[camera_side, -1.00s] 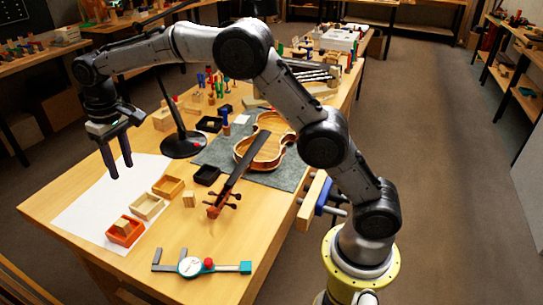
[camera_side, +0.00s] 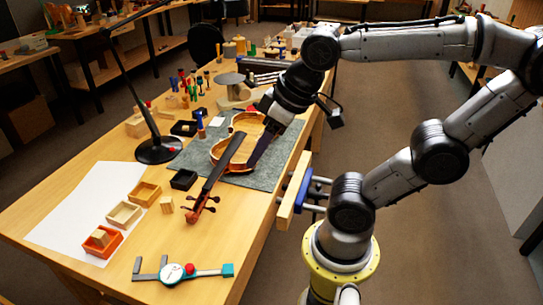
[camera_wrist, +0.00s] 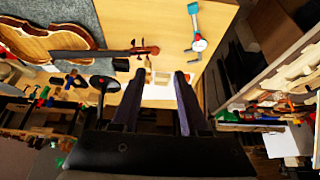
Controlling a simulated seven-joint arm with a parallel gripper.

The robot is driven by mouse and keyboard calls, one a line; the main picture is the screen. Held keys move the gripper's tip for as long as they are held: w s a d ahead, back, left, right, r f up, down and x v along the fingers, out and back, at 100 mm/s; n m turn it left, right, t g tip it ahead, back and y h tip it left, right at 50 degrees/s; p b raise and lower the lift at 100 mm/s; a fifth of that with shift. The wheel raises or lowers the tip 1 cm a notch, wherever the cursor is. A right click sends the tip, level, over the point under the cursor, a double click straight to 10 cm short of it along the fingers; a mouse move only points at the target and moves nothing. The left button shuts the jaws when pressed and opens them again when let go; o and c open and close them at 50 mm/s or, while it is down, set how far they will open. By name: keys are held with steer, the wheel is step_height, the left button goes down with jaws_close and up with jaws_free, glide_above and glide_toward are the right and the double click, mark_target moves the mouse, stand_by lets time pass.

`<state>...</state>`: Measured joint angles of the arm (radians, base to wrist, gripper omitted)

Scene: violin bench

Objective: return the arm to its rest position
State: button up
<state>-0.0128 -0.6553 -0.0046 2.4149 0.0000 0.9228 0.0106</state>
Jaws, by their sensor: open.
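My gripper (camera_side: 256,158) hangs over the violin body in the side view, with my arm bent out to the right of the bench. In the wrist view its two dark fingers (camera_wrist: 159,74) stand apart with nothing held between them. The violin (camera_side: 222,154) lies on a grey mat (camera_side: 191,157), its neck and scroll pointing to the front of the bench. The fingers overlap the violin body in the side view; I cannot tell their height above it. The violin also shows at the upper left of the wrist view (camera_wrist: 35,40).
A lamp (camera_side: 158,150) stands left of the mat. An orange box (camera_side: 103,246) holds a wooden block, with more small boxes behind it. A dial caliper (camera_side: 180,271) lies at the front. A vise (camera_side: 295,190) juts from the right edge. The floor to the right is clear.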

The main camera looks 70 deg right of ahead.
steer(key=shift+s+d+f, duration=0.1)
steer(key=shift+s+f, duration=0.7)
steer(key=shift+s, duration=0.3)
